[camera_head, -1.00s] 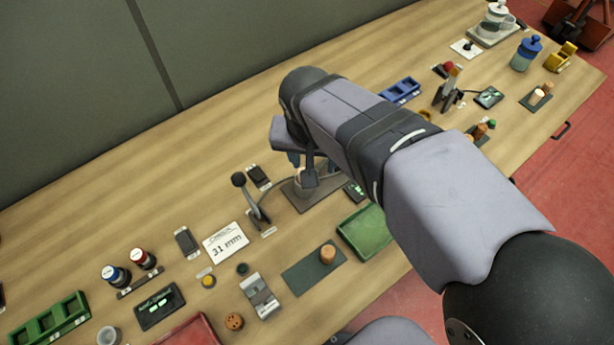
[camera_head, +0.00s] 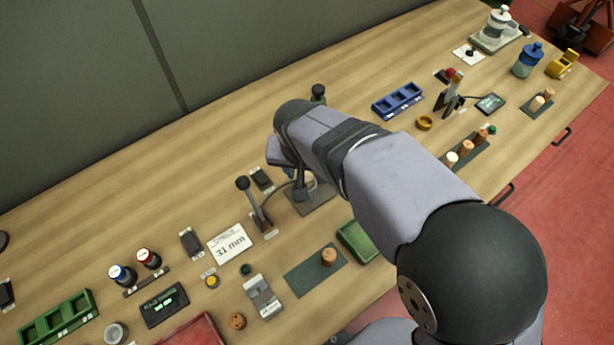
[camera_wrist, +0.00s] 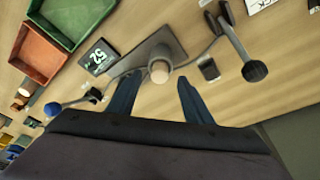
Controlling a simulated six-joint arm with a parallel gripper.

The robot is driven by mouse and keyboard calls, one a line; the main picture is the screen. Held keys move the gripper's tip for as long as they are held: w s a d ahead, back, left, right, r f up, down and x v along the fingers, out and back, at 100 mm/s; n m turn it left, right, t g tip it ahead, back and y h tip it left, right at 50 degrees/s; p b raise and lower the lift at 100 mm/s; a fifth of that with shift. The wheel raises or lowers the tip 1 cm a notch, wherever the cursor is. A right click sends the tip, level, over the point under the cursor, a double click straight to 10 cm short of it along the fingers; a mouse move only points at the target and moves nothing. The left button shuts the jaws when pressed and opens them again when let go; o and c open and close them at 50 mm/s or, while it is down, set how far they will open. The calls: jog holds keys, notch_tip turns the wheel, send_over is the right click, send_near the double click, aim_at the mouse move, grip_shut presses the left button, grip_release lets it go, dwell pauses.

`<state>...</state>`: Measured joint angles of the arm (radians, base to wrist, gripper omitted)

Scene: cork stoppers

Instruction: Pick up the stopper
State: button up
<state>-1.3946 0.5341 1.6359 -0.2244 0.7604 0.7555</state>
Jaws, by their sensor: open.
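A pale-topped cork stopper (camera_wrist: 159,70) stands upright in a round grey holder on a dark base plate (camera_wrist: 178,42) in the wrist view. My gripper (camera_wrist: 155,88) is open and empty, its two dark blue fingers apart, with the stopper in the gap just beyond the tips. In the head view the plate (camera_head: 322,205) shows beside my gripper (camera_head: 302,190), which hides part of the stopper. Another cork stopper (camera_head: 328,257) stands on a dark green mat (camera_head: 305,280), apart from my gripper.
A black-knobbed lever (camera_head: 258,211) stands close left of the holder, and a cable arcs beside it. A card reading 31 mm (camera_head: 229,243), a green tray (camera_head: 357,242) and a grey block (camera_head: 263,297) lie nearby. More corks stand on a rack (camera_head: 467,149) at right.

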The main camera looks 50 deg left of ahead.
aim_at(307, 179)
jog(key=shift+x, duration=1.2)
jog(key=c, duration=1.1)
notch_tip(307, 179, up, 10)
jog(key=shift+r+b, duration=0.1)
jog(key=shift+b, duration=0.95)
